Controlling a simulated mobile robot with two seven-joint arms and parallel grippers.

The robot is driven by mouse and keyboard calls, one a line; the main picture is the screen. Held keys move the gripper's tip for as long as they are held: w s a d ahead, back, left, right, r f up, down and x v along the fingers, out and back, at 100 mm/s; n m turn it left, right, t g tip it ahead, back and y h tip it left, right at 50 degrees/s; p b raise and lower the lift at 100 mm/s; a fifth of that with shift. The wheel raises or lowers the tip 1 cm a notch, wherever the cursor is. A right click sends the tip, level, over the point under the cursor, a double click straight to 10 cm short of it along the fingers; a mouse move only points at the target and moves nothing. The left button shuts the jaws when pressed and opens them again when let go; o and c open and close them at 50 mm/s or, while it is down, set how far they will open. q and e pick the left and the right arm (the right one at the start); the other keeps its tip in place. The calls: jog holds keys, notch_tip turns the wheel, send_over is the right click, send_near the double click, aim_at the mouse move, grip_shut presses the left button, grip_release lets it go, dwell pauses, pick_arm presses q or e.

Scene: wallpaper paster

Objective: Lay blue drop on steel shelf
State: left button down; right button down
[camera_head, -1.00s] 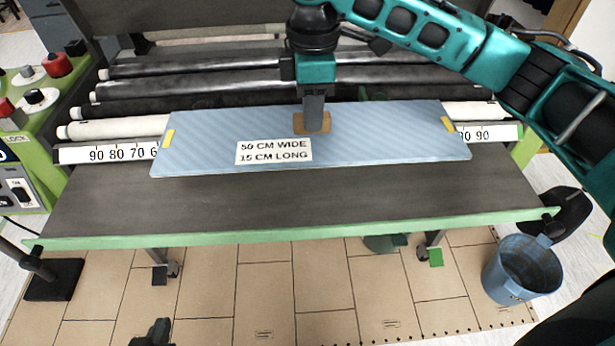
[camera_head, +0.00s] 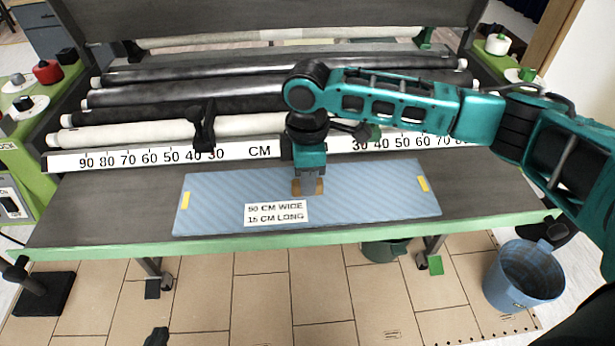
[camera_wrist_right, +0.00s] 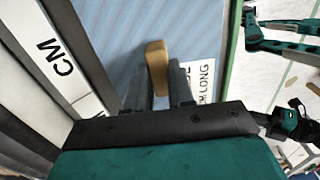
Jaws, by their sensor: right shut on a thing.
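The blue drop is a flat, light blue striped panel (camera_head: 370,195) with yellow end tabs and a white label reading 50 CM WIDE, 15 CM LONG. It is over the front part of the dark grey steel shelf (camera_head: 100,210), roughly parallel to its green front edge. It looks flat on or just above the shelf; I cannot tell if it touches. My right gripper (camera_head: 308,186) points down and is shut on the panel's tan handle, which also shows in the right wrist view (camera_wrist_right: 156,68). My left gripper (camera_head: 157,338) barely shows at the bottom edge; its jaws are unclear.
A white centimetre ruler (camera_head: 110,160) and several rollers (camera_head: 170,98) lie behind the shelf. A black fitting (camera_head: 203,125) stands at the ruler. A blue bucket (camera_head: 525,275) stands on the floor at the right. The shelf is bare left and right of the panel.

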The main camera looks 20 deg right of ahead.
pick_arm(q)
jog(key=shift+r, duration=0.1)
pick_arm(e)
jog(key=c, duration=1.3)
grip_release()
jog(key=shift+f, duration=0.1)
jog(key=shift+c, duration=0.2)
jog(key=o, duration=0.4)
jog(key=shift+c, duration=0.2)
pick_arm(q)
jog(key=shift+s+a+f, duration=0.15)
jog(key=shift+a+f, duration=0.05)
jog(key=shift+f, duration=0.15)
jog(key=shift+f, duration=0.15)
jog(key=shift+s+a+r+y+p, duration=0.1)
jog(key=shift+a+r+y+p, duration=0.1)
jog(key=shift+r+p, duration=0.25)
jog(key=shift+s+a+r+y+p, duration=0.15)
jog(key=shift+r+p, duration=0.2)
jog(key=shift+p, duration=0.2)
pick_arm(e)
notch_tip(320, 180, up, 12)
pick_arm(q)
jog(key=shift+d, duration=0.1)
